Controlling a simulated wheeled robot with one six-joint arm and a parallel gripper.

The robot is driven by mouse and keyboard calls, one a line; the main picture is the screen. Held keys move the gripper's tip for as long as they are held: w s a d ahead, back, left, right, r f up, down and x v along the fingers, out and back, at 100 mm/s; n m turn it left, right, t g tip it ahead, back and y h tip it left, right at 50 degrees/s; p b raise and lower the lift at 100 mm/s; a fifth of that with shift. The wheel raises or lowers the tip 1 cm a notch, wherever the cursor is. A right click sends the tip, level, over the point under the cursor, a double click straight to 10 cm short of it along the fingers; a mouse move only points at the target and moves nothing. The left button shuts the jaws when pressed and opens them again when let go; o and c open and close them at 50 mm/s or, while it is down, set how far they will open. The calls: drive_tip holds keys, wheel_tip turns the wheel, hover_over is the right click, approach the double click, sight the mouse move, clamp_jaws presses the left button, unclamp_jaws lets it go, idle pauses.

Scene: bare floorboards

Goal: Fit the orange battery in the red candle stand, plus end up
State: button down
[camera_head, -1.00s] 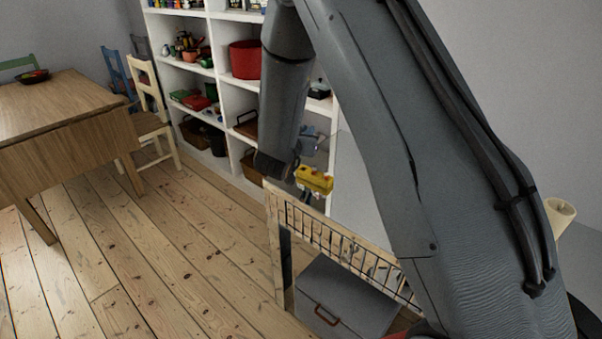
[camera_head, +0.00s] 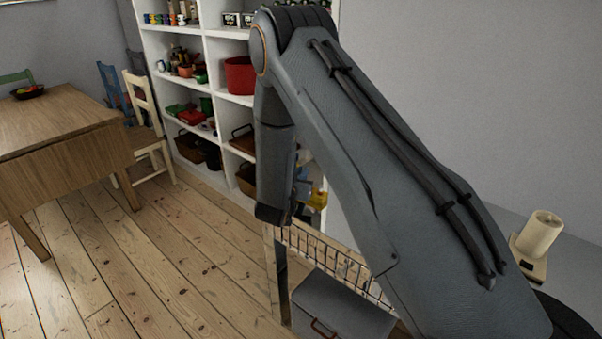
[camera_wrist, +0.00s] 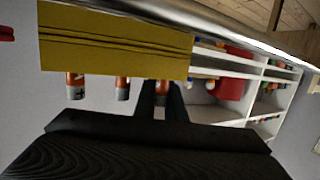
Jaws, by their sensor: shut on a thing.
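In the wrist view, which looks upside down, a yellow holder (camera_wrist: 115,45) crosses the upper left. Orange batteries with grey ends stick out of it: one at left (camera_wrist: 75,86), one in the middle (camera_wrist: 122,88) and one at right (camera_wrist: 162,87). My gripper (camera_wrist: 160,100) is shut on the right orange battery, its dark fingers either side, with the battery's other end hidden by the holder. In the head view the yellow holder (camera_head: 318,198) shows partly behind my arm, and my gripper is mostly hidden. I cannot make out the red candle stand for certain.
A red thing (camera_wrist: 6,34) is cut off at the wrist view's left edge. A wire-fronted wooden rack (camera_head: 335,266) and a grey box (camera_head: 340,308) stand below my arm. A white shelf (camera_head: 222,120) stands behind. A wooden table (camera_head: 60,115) and chair (camera_head: 145,110) are left; floorboards between are clear.

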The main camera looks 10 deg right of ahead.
drive_tip(key=shift+f, duration=0.3)
drive_tip(key=c, duration=1.8)
unclamp_jaws()
